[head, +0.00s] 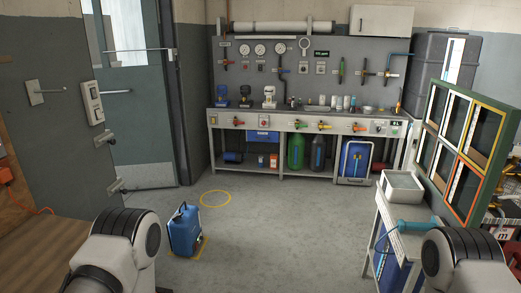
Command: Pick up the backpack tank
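A blue tank (184,232) with a dark top stands upright on the floor in the head view, left of centre; it looks like the backpack tank. A yellow floor marking shows at its base. Another blue tank-like item (356,160) stands under the right end of the workbench. I cannot tell for sure which one is the backpack tank. White and black links of my two arms show at the bottom left and bottom right. Both grippers are out of view, and nothing of mine touches either blue item.
A workbench (300,122) with valves and gauges stands along the back wall. A yellow floor ring (215,198) lies beyond the blue tank. A small table with a white tray (402,187) stands at right, beside a framed panel rack (462,140). The middle floor is clear.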

